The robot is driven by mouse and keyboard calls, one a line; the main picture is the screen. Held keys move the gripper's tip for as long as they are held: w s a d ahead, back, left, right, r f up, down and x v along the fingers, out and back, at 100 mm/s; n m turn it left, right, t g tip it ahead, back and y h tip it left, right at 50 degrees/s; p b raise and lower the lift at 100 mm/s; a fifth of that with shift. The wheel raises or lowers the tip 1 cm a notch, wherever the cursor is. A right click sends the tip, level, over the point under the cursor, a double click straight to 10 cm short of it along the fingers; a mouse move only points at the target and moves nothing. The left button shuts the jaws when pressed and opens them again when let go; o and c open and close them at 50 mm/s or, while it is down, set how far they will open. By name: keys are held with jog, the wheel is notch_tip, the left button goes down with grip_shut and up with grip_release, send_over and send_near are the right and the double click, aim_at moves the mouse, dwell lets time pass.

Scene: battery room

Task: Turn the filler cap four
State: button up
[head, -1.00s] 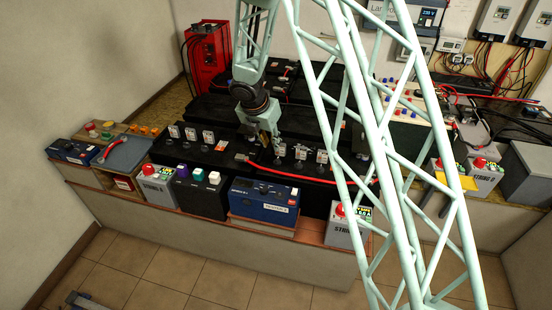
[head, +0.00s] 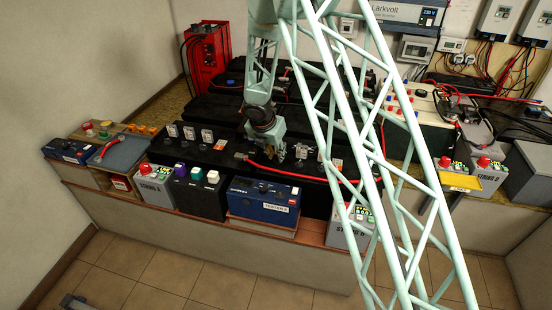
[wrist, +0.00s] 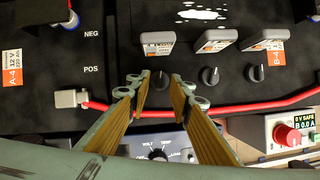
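In the wrist view, three dark filler caps stand in a row on a black battery top (wrist: 110,25), each with a grey label tag behind it. The left cap (wrist: 160,79) lies between the fingertips of my gripper (wrist: 160,86). The middle cap (wrist: 210,76) and right cap (wrist: 258,73) are clear to the right. The tags' writing is too small to read, so I cannot tell cap four by its number. My gripper is open, its fingers on either side of the left cap; contact is unclear. In the head view my gripper (head: 283,152) is low over the battery row and hides part of it.
A red cable (wrist: 230,107) crosses the battery just in front of the caps, running beneath my fingers. A blue tester (head: 263,198) and a grey String B box (head: 347,232) stand along the front edge. Three more tags (head: 189,133) stand further left.

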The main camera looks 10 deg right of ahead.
jog(key=shift+w+d+f, duration=0.1)
jog(key=shift+w+f, duration=0.05)
jog(key=shift+f, duration=0.25)
grip_shut()
